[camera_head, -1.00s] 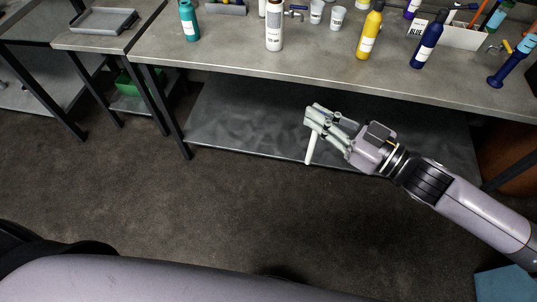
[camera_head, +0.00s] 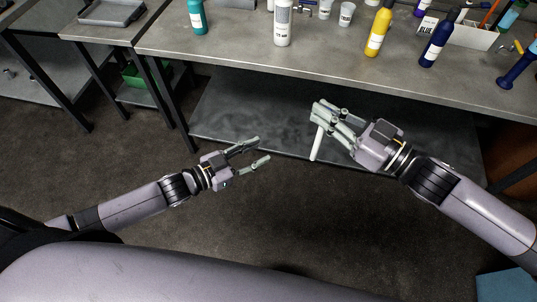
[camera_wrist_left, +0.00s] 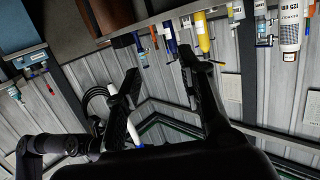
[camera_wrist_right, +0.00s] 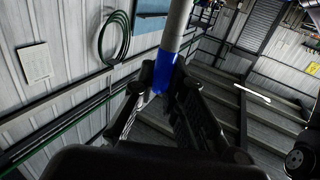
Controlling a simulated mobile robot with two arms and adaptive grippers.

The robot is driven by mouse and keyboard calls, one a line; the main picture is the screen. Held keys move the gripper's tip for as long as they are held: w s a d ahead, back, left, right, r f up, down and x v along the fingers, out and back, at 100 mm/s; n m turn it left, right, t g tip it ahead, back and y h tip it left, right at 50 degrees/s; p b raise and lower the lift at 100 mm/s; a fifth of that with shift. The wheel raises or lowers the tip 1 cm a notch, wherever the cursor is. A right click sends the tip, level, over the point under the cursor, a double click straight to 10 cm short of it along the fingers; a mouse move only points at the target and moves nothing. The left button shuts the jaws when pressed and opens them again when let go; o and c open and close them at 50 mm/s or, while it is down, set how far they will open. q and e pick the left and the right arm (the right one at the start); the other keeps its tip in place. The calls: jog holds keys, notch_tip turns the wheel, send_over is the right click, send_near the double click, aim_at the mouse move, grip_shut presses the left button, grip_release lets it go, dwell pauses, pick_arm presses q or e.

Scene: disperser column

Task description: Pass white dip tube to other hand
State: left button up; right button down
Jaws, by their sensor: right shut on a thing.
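The white dip tube (camera_head: 317,143) hangs below my right gripper (camera_head: 325,115), slightly tilted, in front of the bench's lower shelf. My right gripper is shut on its upper part. In the right wrist view a pale tube with a blue section (camera_wrist_right: 177,35) runs between the fingers (camera_wrist_right: 163,82). My left gripper (camera_head: 264,148) is open and empty, to the left of the tube and apart from it, fingers pointing right. In the left wrist view its two fingers (camera_wrist_left: 155,75) are spread, and a white piece (camera_wrist_left: 131,130) shows beside one finger.
The bench (camera_head: 240,45) stands behind both grippers. On it are a teal bottle (camera_head: 197,17), a white bottle (camera_head: 283,25), a yellow bottle (camera_head: 378,30), a dark blue bottle (camera_head: 437,42) and cups (camera_head: 346,13). Open floor (camera_head: 270,205) lies below the grippers.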

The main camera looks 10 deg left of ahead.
aim_at(315, 144)
pick_arm(q)
jog(key=s+d+r+m+g+h, duration=0.2)
jog(key=s+d+r+h, duration=0.3)
jog(key=r, duration=0.5)
jog(key=shift+y, duration=0.6)
jog(key=x, duration=1.1)
jog(key=shift+s+d, duration=0.1)
jog(key=shift+d, duration=0.4)
grip_shut()
pick_arm(e)
jog(key=c, duration=1.6)
grip_release()
jog(key=shift+o, duration=0.2)
